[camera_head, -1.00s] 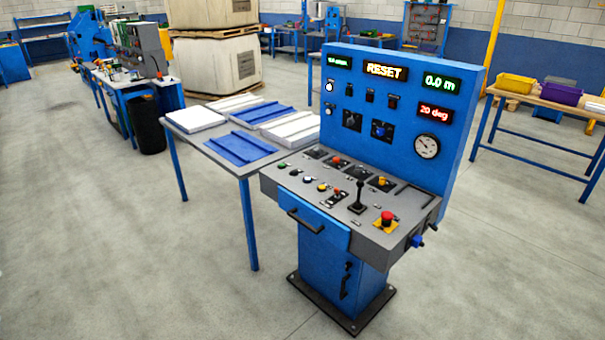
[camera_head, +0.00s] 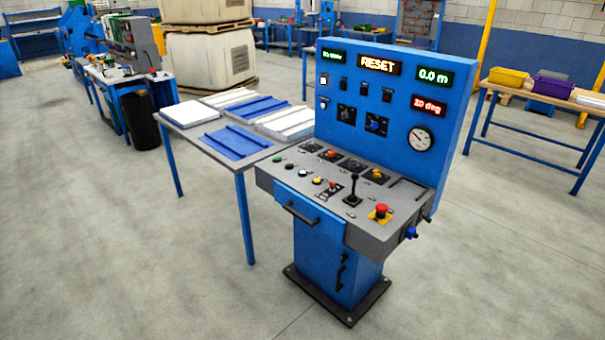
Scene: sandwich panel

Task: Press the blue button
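A blue control console (camera_head: 338,255) stands on the floor right of the middle, with a sloped grey desk and an upright blue panel (camera_head: 450,110). A row of small round buttons (camera_head: 303,172) runs along the desk's front left: green, dark, pale and yellow; which one is blue is too small to tell. A blue knob (camera_head: 376,124) sits on the upright panel. A blue part (camera_head: 411,232) sticks out of the desk's right side. A red mushroom button (camera_head: 382,210) on a yellow base is at the front right. Neither of my grippers is in view.
A table (camera_head: 215,150) with white and blue panels adjoins the console's left side. A black joystick (camera_head: 353,188) stands up from the desk. A drawer handle (camera_head: 300,215) juts from the console front. Another table (camera_head: 530,140) with bins is at right. The floor in front is clear.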

